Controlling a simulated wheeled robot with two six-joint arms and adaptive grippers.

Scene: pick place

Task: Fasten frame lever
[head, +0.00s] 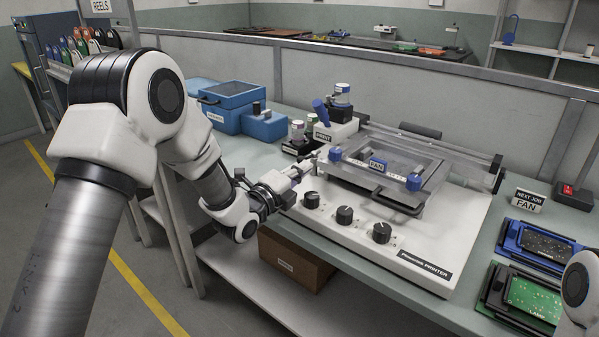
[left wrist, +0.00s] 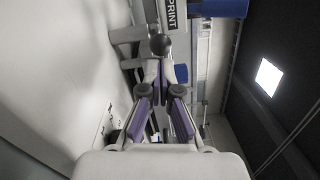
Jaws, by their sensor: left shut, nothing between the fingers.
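The printer (head: 440,235) stands on the bench with a hinged clear frame (head: 385,165) labelled FAN over its bed. Blue clamp knobs (head: 335,154) sit on the frame's front bar. My left gripper (head: 309,163) is shut and empty at the frame's left front corner. In the left wrist view my left gripper (left wrist: 159,78) points at a dark ball knob (left wrist: 160,44), which looks like a lever end, just beyond the fingertips. I cannot tell whether they touch. My right arm shows only at the lower right edge; its gripper is out of view.
Black dials (head: 344,214) line the printer's front. Blue boxes (head: 232,95) sit at the back left. Board trays (head: 540,245) and a NEXT JOB sign (head: 527,200) lie to the right.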

